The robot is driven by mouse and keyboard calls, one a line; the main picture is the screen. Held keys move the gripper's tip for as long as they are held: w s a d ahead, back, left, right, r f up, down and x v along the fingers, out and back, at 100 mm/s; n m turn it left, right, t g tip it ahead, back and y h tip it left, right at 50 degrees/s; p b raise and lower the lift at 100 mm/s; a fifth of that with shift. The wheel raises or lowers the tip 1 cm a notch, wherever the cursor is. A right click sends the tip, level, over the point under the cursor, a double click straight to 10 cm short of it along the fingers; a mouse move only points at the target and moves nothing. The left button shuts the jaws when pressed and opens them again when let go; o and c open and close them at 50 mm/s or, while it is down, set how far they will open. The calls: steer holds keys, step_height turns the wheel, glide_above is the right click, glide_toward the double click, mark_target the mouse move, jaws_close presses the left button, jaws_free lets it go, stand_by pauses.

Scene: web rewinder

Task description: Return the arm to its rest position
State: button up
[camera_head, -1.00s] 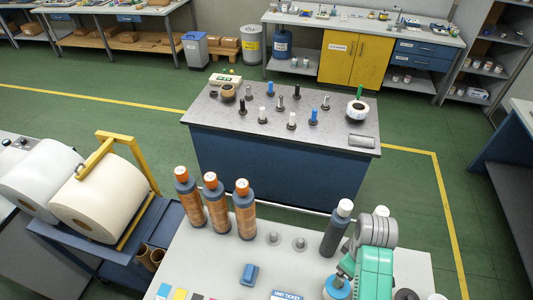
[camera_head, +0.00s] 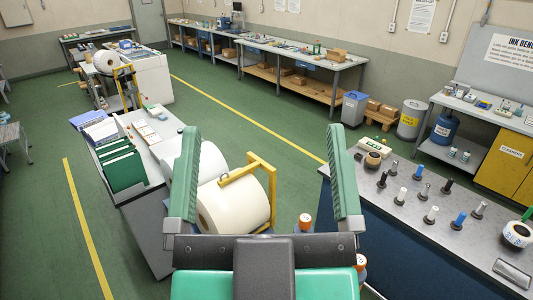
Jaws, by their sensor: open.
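My gripper (camera_head: 262,138) stands large in the foreground of the head view. Its two green ribbed fingers point up and are wide apart, with nothing held between them. Its dark crossbar and green body fill the bottom middle. Behind it, between the fingers, a large white roll (camera_head: 232,205) in a yellow frame (camera_head: 262,178) shows; the gripper hides part of it. I cannot tell the distance between the gripper and the roll. The rest of my arm is out of view.
A blue-sided bench (camera_head: 405,240) with several upright spindles stands at right. A grey-topped table (camera_head: 150,135) with green folders (camera_head: 120,165) stands at left. Orange-capped bottles (camera_head: 305,222) show partly behind the right finger. Green floor lies open at far left and beyond the rolls.

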steer(key=shift+s+a+r, duration=0.25)
steer(key=shift+s+r, duration=0.15)
steer(key=shift+s, duration=0.1)
steer(key=shift+a+r+p, duration=0.1)
steer(key=shift+r+p, duration=2.1)
steer(key=shift+p, duration=0.05)
